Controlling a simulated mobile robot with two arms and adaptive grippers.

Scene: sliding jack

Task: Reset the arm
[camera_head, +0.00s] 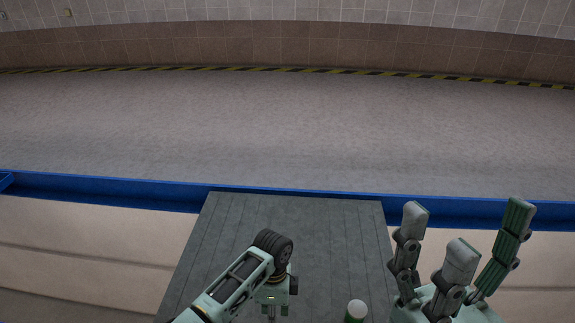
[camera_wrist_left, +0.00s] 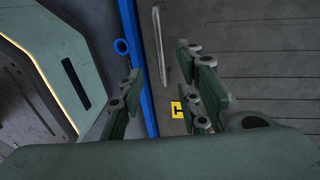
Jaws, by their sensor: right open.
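My right gripper (camera_head: 460,235) is at the lower right of the head view, its grey and green fingers pointing up and spread wide, with nothing between them. My left arm (camera_head: 235,285) comes in from the lower left, over the grey slatted surface, and bends at a dark joint. Its fingers are hard to make out in the head view.
The grey slatted surface (camera_head: 300,215) lies in front, edged by a blue rail (camera_head: 110,189). Pale panels (camera_head: 90,240) flank it. A white-topped green cylinder (camera_head: 356,309) is at the bottom edge. Open floor (camera_head: 290,120) stretches to a tiled wall.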

